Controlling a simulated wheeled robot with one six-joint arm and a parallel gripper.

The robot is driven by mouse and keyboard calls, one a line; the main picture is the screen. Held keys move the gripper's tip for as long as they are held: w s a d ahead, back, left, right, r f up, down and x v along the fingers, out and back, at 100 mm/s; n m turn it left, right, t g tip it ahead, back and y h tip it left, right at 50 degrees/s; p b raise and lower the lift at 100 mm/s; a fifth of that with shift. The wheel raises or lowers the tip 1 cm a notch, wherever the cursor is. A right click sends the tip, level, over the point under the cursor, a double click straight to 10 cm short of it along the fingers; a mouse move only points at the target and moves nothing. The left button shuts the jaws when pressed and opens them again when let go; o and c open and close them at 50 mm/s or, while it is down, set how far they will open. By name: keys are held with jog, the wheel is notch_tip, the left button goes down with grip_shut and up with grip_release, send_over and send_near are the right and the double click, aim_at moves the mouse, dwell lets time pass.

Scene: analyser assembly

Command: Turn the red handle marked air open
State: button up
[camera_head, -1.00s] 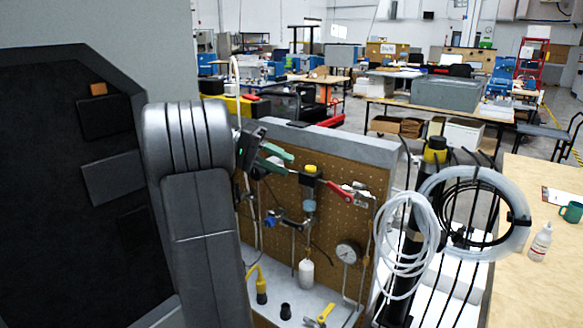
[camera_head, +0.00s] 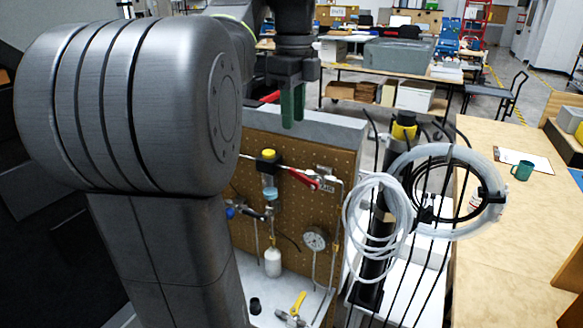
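The red handle (camera_head: 304,179) sits on a small valve on the pipe near the top of the brown pegboard panel. It slants down to the right from the pipe, beside a small pale tag (camera_head: 326,184) whose print is too small to read.
A regulator with a yellow cap (camera_head: 268,154) is left of the handle. A pressure gauge (camera_head: 315,239), a white bottle (camera_head: 273,262) and a yellow-handled valve (camera_head: 298,304) are lower. Coiled white tubing (camera_head: 378,222) stands to the right. My arm covers the panel's left side.

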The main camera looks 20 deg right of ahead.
aim_at(293, 169)
notch_tip(293, 169, down, 13)
jog(key=shift+f+b, duration=0.15)
jog(key=shift+b, duration=0.2)
grip_shut()
